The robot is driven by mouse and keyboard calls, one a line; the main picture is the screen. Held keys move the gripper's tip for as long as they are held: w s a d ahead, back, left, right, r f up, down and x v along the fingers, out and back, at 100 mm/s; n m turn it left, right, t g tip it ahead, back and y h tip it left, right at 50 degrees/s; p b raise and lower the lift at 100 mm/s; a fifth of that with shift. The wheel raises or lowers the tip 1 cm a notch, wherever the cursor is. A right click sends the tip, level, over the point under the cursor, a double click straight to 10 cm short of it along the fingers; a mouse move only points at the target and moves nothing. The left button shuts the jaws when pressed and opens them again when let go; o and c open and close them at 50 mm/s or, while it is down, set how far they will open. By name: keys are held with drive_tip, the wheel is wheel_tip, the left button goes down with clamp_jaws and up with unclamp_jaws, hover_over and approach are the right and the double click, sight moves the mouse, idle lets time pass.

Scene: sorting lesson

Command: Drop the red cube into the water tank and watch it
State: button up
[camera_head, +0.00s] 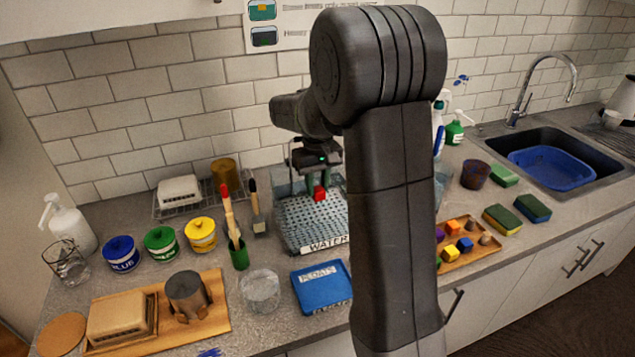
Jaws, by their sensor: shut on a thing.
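The red cube (319,193) is held between the fingers of my gripper (318,184), which is shut on it. My gripper points down over the water tank (326,243), a clear box with a white "WATER" label on its front. The cube appears above the tank's dotted, pale blue inside. I cannot tell how far the cube is from the water surface. My arm hides the right part of the tank.
A blue tray (322,288) labelled as "FLOATS" lies in front of the tank. A wooden tray (462,258) with several coloured blocks stands to the right of my arm.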

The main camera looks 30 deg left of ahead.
drive_tip(key=shift+f, duration=0.15)
drive_tip(key=o, duration=1)
wheel_tip(320, 180, up, 8)
drive_tip(key=p, duration=0.6)
wheel_tip(320, 180, up, 2)
drive_tip(key=shift+p, duration=0.35)
drive_tip(key=shift+f, duration=0.1)
wheel_tip(320, 180, down, 10)
drive_tip(key=b, duration=0.6)
drive_tip(key=shift+b, duration=0.4)
